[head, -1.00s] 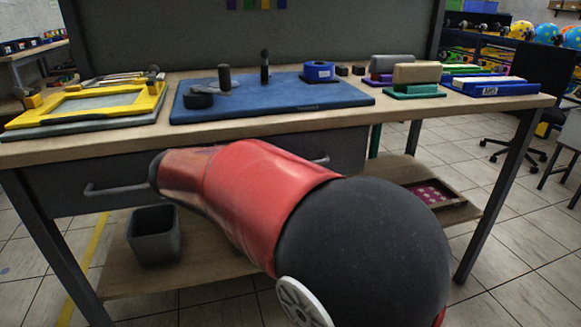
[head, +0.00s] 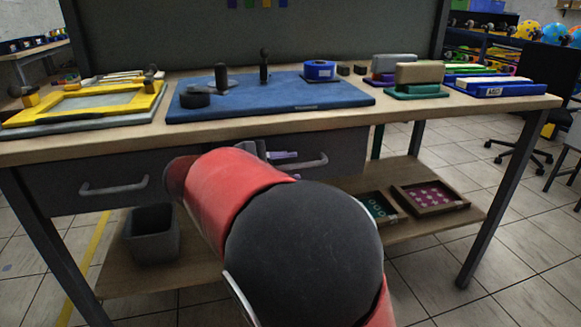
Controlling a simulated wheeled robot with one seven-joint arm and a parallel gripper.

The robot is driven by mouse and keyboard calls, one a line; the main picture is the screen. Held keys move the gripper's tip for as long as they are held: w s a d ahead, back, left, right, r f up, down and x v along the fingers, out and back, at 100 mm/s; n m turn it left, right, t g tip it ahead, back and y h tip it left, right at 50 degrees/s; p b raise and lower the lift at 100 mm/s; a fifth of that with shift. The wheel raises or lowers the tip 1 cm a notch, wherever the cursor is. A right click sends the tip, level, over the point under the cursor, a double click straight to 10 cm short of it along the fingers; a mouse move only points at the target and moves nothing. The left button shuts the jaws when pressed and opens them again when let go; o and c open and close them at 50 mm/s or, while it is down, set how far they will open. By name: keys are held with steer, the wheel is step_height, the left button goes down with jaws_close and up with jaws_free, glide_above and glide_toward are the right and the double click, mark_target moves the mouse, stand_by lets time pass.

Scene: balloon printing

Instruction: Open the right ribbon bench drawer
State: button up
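The workbench (head: 420,118) has two dark grey drawers side by side under its wooden top. The right drawer (head: 347,146) looks shut, with its left part hidden behind my arm and gripper. Its grey bar handle (head: 312,163) shows only in part. My gripper (head: 284,156) is in front of this drawer, at the left end of the visible handle. Only a small part of the gripper shows past my red and black arm, so I cannot tell whether its fingers are open or touch the handle.
The left drawer (head: 70,183) is shut, with its own handle (head: 114,187). A grey bin (head: 152,236) and trays (head: 437,198) stand on the lower shelf (head: 190,277). A blue mat (head: 340,97), a yellow frame (head: 135,102) and stamps fill the top.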

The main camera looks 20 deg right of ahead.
steer(key=shift+w+d+f, duration=0.15)
steer(key=shift+d, duration=0.35)
steer(key=shift+c, duration=0.2)
jaws_close()
